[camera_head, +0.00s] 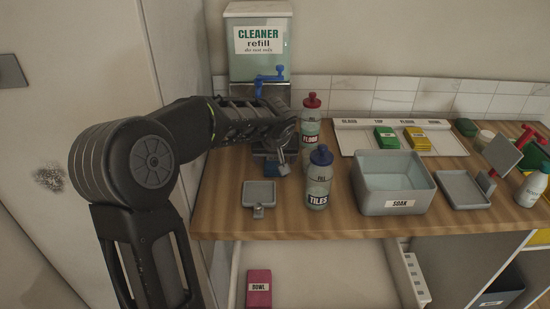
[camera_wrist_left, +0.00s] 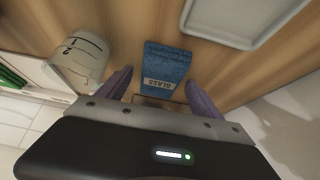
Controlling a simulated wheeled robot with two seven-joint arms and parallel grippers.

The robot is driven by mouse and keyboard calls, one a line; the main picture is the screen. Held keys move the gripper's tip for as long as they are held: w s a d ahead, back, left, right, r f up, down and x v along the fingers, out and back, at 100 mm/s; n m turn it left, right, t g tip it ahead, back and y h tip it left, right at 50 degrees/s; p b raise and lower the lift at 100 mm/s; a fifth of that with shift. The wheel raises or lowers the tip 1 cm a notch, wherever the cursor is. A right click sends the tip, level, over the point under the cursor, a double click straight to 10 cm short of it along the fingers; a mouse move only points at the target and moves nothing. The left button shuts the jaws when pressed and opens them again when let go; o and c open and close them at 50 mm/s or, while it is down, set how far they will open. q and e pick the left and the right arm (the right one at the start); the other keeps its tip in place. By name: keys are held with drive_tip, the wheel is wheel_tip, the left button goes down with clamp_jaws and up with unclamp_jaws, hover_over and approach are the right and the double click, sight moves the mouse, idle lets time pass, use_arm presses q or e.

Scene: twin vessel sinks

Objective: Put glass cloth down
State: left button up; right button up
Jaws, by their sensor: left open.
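The blue glass cloth (camera_wrist_left: 166,68), with a pale "GLASS" label, rests on the wooden counter (camera_wrist_left: 130,25) in the left wrist view. My left gripper (camera_wrist_left: 160,88) is open, with one purple-grey finger on each side of the cloth and visible gaps between. In the head view my left gripper (camera_head: 283,158) is low over the counter, behind the small grey dish and left of the red-capped bottle. The gripper mostly hides the cloth there. My right gripper is out of view.
The small grey dish (camera_head: 259,194) is in front. The red-capped FLOOR bottle (camera_head: 311,132) and blue-capped TILES bottle (camera_head: 319,182) stand close right. A grey SOAK tub (camera_head: 393,180) is farther right, and the cleaner tank (camera_head: 259,50) is behind. A marked container (camera_wrist_left: 78,62) is near the gripper.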

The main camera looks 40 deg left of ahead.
use_arm(q)
drive_tip(key=shift+r, duration=0.3)
drive_tip(key=v, duration=1.1)
drive_tip(key=shift+s+d+r, duration=0.2)
drive_tip(key=shift+s+r, duration=0.05)
drive_tip(key=shift+r, duration=0.05)
